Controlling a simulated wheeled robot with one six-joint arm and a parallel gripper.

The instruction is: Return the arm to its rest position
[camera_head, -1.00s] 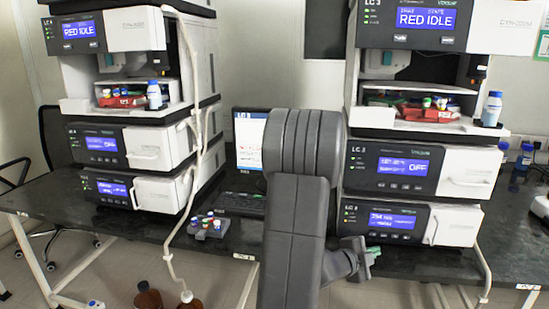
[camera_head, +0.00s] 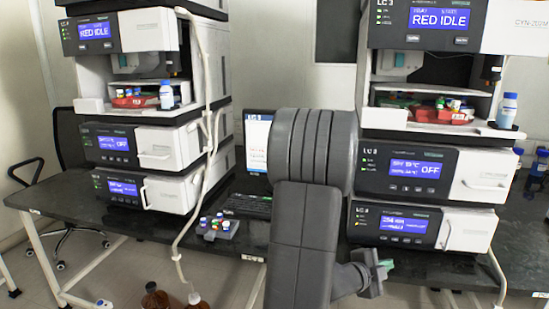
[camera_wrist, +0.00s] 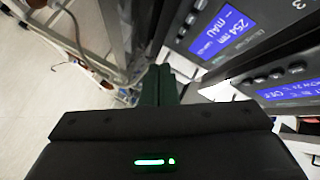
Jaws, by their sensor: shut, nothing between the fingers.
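My arm stands folded in the middle of the head view, in front of the bench. My gripper (camera_head: 385,268) is at the lower right of the arm, with its green fingertips together and nothing between them. It is in front of the bench edge, below the right-hand column stack (camera_head: 430,180). In the wrist view the dark green fingers of my gripper (camera_wrist: 159,84) are closed together. The blue screens of the right stack show close by at the upper right of that view.
The left column stack (camera_head: 150,150) stands on the dark bench (camera_head: 140,232). A small vial rack (camera_head: 217,230) and a keyboard (camera_head: 246,205) lie between the stacks. A monitor (camera_head: 257,140) is partly behind my arm. Brown bottles (camera_head: 157,300) stand low in front. A chair (camera_head: 75,150) is at the left.

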